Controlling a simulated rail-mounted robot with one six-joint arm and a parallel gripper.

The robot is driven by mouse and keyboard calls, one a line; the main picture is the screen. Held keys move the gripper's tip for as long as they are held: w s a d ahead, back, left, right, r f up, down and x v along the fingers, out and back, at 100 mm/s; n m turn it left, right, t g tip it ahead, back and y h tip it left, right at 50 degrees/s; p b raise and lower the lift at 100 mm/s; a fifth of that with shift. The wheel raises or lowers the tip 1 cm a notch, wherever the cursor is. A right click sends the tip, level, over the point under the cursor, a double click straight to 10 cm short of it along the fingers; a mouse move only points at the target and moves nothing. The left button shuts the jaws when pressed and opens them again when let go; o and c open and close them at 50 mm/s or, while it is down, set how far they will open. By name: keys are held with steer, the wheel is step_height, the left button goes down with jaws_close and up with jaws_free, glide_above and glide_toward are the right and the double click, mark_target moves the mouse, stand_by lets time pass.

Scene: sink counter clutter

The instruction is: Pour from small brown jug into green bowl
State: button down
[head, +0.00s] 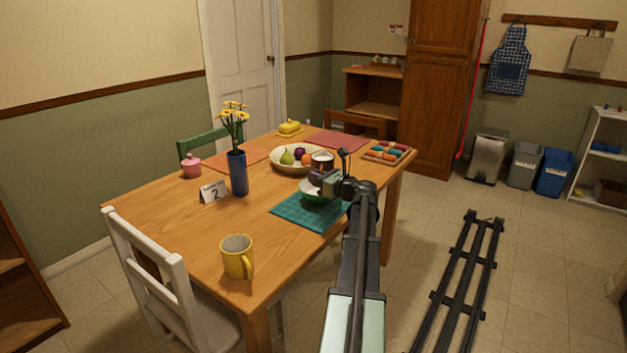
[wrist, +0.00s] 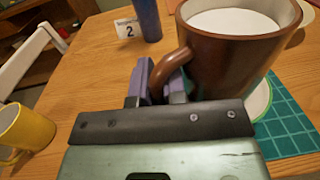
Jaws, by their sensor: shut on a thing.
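The small brown jug (wrist: 225,62) is close up in the wrist view, about upright, with white contents near its rim. My gripper (wrist: 160,78) is shut on its handle with purple finger pads. In the head view the jug's rim and white contents (head: 322,156) show just beyond my gripper (head: 318,178). The green bowl (head: 316,197) sits on the teal mat, partly hidden by my gripper. In the wrist view a pale piece of the bowl (wrist: 260,100) shows below and right of the jug. No stream is visible.
The teal mat (head: 300,219) lies on the wooden table (head: 185,229). A fruit bowl (head: 282,167) stands behind the jug. A blue vase with flowers (head: 238,175), a number card (head: 213,192) and a yellow mug (head: 236,259) stand left. A white chair (head: 147,262) is at the near left.

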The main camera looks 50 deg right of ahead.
steer(key=shift+s+a+r+m+g+p, duration=0.15)
steer(key=shift+r+m+g+p, duration=0.35)
steer(key=shift+p, duration=0.55)
steer(key=shift+s+a+r+m+g+p, duration=0.15)
steer(key=shift+r+g+p, duration=0.3)
steer(key=shift+p, duration=0.6)
steer(key=shift+a+r+m+g+p, duration=0.15)
steer(key=shift+r+g+p, duration=0.3)
steer(key=shift+p, duration=0.6)
steer(key=shift+s+r+m+g+y+p, duration=0.1)
steer(key=shift+r+m+g+y+p, duration=0.55)
steer(key=shift+p, duration=1.2)
steer(key=shift+d+r+m+g+y+p, duration=0.2)
steer(key=shift+r+m+g+p, duration=0.25)
steer(key=shift+r+g+p, duration=1.25)
steer(key=shift+f+t+p, duration=0.45)
steer(key=shift+f+p, duration=0.3)
steer(key=shift+f, duration=0.1)
